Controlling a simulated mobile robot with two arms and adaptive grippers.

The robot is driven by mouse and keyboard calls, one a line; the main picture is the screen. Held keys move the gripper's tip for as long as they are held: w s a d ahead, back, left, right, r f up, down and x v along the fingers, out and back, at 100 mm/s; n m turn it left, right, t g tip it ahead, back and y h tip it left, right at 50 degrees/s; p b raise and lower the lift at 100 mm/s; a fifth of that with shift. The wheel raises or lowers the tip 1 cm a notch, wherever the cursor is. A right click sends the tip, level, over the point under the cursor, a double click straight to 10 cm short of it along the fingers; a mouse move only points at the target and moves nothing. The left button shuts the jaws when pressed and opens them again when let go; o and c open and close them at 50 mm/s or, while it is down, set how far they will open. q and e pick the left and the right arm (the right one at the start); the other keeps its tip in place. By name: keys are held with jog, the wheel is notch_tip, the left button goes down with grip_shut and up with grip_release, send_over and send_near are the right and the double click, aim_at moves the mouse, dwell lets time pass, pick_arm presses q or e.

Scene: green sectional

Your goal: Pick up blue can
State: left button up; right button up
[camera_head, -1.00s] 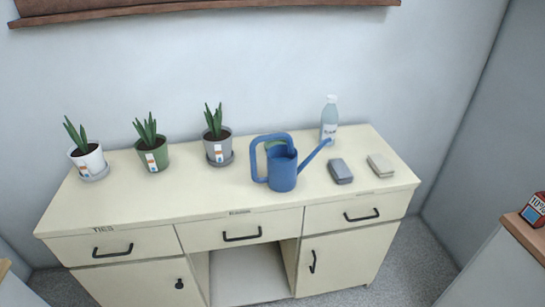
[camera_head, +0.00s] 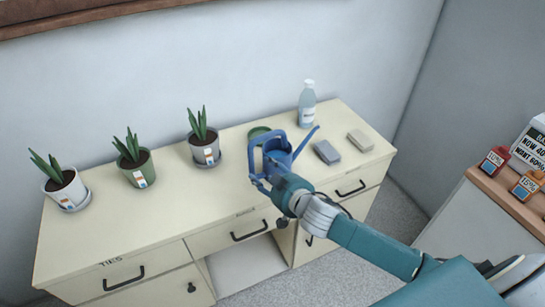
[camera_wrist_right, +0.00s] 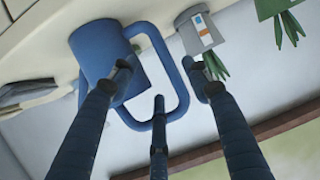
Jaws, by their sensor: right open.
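The blue can is a watering can (camera_head: 281,153) with a loop handle and a long spout, standing on the cream cabinet. Its spout points right and its handle is on the left. In the right wrist view the can (camera_wrist_right: 98,50) appears upside down, with its handle loop between my fingers. My right gripper (camera_head: 262,181) is open at the handle side, in front of the can and hiding its lower part. In the wrist view the right gripper's (camera_wrist_right: 157,78) fingers are spread around the handle; contact cannot be told. My left gripper is not in view.
The front left is clear.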

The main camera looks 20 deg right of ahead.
aim_at(253, 165)
jog(key=shift+a+p+x, duration=0.2)
jog(key=shift+p+x, duration=0.65)
jog(key=shift+x, duration=3.55)
jog(key=shift+s+f, duration=0.1)
jog(key=shift+s, duration=0.1)
grip_shut()
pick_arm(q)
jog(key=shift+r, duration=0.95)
pick_arm(e)
jog(key=shift+w, duration=0.1)
